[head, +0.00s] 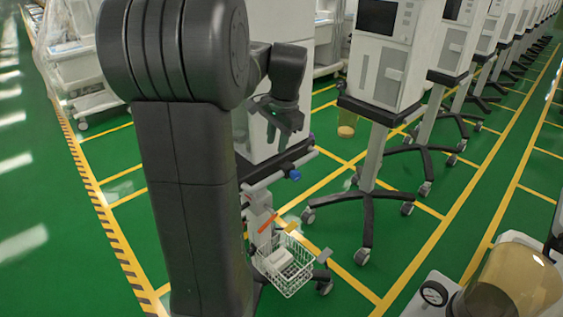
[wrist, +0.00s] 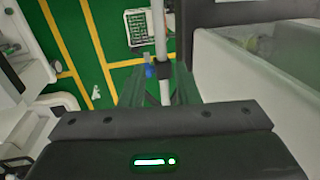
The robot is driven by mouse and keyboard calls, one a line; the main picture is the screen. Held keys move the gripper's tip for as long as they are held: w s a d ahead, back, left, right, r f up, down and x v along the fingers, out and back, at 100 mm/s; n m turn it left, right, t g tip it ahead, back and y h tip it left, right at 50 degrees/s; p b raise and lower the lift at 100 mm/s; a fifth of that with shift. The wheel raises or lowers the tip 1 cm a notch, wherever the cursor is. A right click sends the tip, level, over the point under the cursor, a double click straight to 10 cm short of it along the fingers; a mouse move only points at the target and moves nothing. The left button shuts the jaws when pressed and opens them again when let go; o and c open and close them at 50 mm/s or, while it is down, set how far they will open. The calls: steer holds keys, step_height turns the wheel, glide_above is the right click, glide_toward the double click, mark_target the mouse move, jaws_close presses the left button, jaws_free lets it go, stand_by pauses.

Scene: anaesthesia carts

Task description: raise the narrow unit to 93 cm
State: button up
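The narrow unit stands partly behind my arm in the head view. Its white body (head: 262,140) sits on a dark shelf (head: 281,163) above a light column with an orange part (head: 264,223) and a wire basket (head: 287,265). A blue knob (head: 294,175) is beside the shelf; a blue part also shows near a pale pole (wrist: 161,40) in the wrist view (wrist: 149,71). My gripper (head: 278,133) points down in front of the white body, above the knob. In the wrist view its fingers (wrist: 158,92) are apart, with nothing visibly held.
A row of similar carts with wheeled bases (head: 367,205) runs back to the right. A machine with an amber canister (head: 520,280) is at the front right. Green floor with yellow lines is open at the left.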

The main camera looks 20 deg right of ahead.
mark_target(271, 177)
steer(key=f, duration=0.4)
steer(key=w+f, duration=0.1)
steer(key=f, duration=0.4)
steer(key=w+a+f, duration=0.1)
steer(key=f, duration=0.3)
steer(key=shift+w+f, duration=0.25)
jaws_close()
